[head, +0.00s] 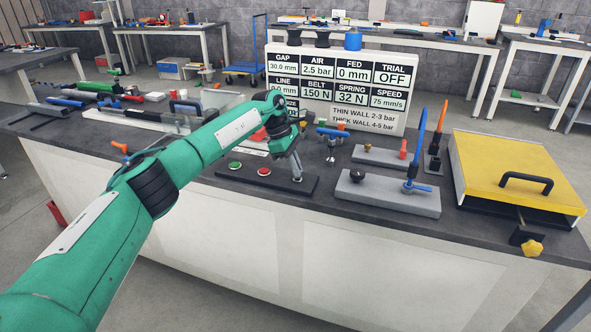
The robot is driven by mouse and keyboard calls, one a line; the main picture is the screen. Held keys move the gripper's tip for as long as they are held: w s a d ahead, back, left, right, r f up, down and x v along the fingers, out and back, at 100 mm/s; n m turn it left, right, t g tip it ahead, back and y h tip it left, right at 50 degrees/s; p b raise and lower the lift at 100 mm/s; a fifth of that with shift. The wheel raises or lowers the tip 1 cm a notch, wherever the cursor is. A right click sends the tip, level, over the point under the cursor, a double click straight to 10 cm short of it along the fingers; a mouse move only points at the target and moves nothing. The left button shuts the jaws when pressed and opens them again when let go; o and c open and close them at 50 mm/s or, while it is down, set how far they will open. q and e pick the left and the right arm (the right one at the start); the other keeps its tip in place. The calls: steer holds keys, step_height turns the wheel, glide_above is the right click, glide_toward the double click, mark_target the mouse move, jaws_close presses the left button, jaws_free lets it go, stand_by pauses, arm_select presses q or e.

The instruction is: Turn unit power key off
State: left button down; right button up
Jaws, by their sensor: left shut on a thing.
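My left arm reaches in from the left, and its gripper (296,176) points down at the right end of a dark control panel (221,173). The gripper is shut on the unit power key at that end; its fingers hide the key, so its turned position cannot be told. A green button (235,165) and a red button (264,171) sit on the panel to the left of the fingertips. My right gripper is not in view.
A display board (368,118) behind the panel reads TRIAL OFF. Right of the panel are a grey block with a blue-handled lever (411,174) and a yellow box (515,165) with a black handle. Tools crowd the bench's left end. The strip in front of the panel is clear.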

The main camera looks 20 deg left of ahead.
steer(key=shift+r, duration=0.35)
arm_select(q)
steer(key=shift+r, duration=0.1)
steer(key=c, duration=1.6)
jaws_free()
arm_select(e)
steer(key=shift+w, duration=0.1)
arm_select(q)
steer(key=shift+o, duration=0.2)
steer(key=v, duration=1.3)
steer(key=shift+w+a+r, duration=0.15)
steer(key=shift+r, duration=0.2)
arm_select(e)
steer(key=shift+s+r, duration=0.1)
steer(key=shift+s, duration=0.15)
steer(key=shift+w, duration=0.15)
